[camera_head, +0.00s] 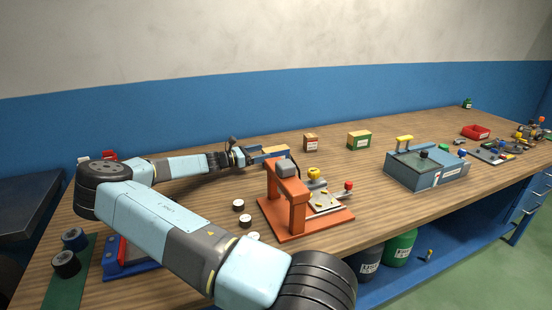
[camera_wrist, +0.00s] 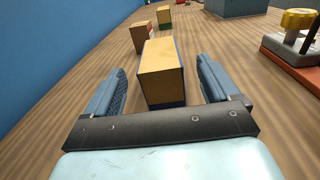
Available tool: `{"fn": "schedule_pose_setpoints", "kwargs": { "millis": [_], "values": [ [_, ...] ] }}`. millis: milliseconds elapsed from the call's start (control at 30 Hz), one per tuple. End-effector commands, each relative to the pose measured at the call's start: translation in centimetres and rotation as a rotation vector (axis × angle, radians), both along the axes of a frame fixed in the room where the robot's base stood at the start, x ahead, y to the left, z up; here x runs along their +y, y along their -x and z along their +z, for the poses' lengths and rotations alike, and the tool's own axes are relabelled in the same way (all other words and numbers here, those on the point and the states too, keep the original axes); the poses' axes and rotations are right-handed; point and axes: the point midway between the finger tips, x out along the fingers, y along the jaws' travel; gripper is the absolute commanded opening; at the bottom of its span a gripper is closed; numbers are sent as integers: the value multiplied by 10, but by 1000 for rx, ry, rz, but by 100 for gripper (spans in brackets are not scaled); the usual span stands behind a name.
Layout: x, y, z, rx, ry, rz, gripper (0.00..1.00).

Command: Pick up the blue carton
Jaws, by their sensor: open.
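The blue carton (camera_wrist: 162,72) stands on the wooden bench, with a tan top and blue showing along its lower and right edges in the wrist view. In the head view the carton (camera_head: 276,150) is partly hidden by my gripper. My gripper (camera_head: 266,155) is open and low over the bench. In the wrist view its two blue fingers reach along the left and right of the carton, with a visible gap on each side.
A brown carton (camera_head: 311,142) and a green carton (camera_head: 359,140) stand beyond it. An orange press (camera_head: 288,205) stands nearer on the bench, with white-topped pucks (camera_head: 238,205) to its left. A blue-grey machine (camera_head: 428,170) stands to the right. The blue wall band runs behind.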

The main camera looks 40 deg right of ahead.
Motion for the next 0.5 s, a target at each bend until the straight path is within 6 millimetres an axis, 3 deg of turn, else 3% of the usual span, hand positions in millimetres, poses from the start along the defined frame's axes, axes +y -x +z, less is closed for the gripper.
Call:
{"fn": "schedule_pose_setpoints", "kwargs": {
  "millis": [367,500],
  "values": [
    [-23,5,0,0,1,0,88],
    [-40,8,0,0,2,-2,88]
  ]
}}
